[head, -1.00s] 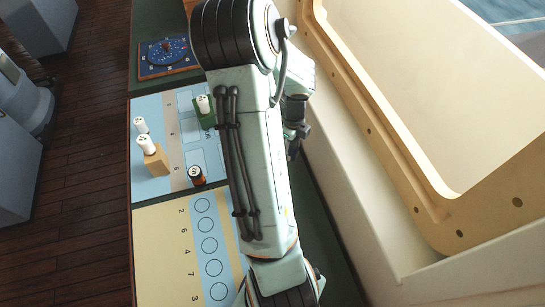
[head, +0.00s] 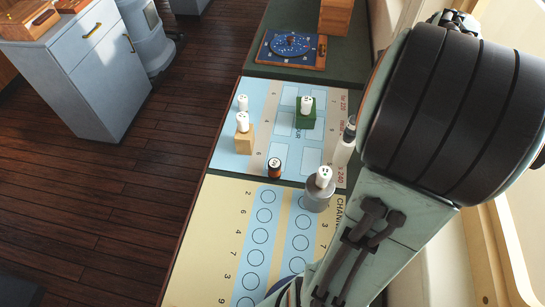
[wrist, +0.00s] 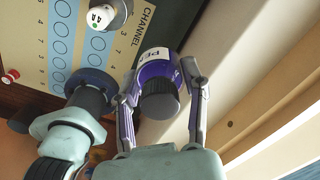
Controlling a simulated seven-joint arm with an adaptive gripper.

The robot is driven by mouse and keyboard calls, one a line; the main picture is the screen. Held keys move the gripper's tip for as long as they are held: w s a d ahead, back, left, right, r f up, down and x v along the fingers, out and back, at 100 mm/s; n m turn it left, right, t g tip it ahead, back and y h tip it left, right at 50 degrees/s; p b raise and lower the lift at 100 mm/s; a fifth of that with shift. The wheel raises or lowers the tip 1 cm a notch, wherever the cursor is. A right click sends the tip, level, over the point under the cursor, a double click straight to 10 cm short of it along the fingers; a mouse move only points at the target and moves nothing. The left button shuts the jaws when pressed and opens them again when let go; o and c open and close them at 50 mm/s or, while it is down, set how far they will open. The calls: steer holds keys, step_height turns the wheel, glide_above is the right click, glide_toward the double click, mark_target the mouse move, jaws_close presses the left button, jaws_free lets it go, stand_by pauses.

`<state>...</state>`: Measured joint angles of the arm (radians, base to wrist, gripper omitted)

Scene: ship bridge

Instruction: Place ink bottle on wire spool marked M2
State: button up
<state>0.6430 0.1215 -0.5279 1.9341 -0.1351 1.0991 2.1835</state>
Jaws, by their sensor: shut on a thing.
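My gripper (wrist: 161,75) is shut on a bottle (wrist: 155,72) with a purple body, a pale label with partly readable letters, and a ribbed dark cap; I take it to be the ink bottle. It is held beside the chart board, cap toward the wrist camera. The head view does not show gripper or bottle. A small dark and orange spool-like piece (head: 275,168) with a pale marked top stands on the blue sheet; its marking is too small to read, so I cannot confirm it is M2.
White dotted pieces stand on a grey cylinder (head: 318,198), a green block (head: 305,119) and a wooden block (head: 244,143); another (head: 242,103) stands behind. A dark-topped white object (head: 346,143) stands at the right. The yellow sheet (head: 215,225) has free room.

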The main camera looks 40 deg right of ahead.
steer(key=w+a+n, duration=0.3)
steer(key=a, duration=0.6)
steer(key=w+a+n, duration=0.3)
steer(key=a, duration=0.7)
glide_above(274, 163)
step_height(274, 163, down, 15)
steer(key=shift+s+r, duration=0.1)
steer(key=shift+s, duration=0.05)
steer(key=shift+d+f, duration=0.1)
steer(key=shift+f, duration=1.6)
steer(key=o, duration=1.2)
steer(key=shift+f, duration=0.15)
steer(key=shift+c, duration=0.2)
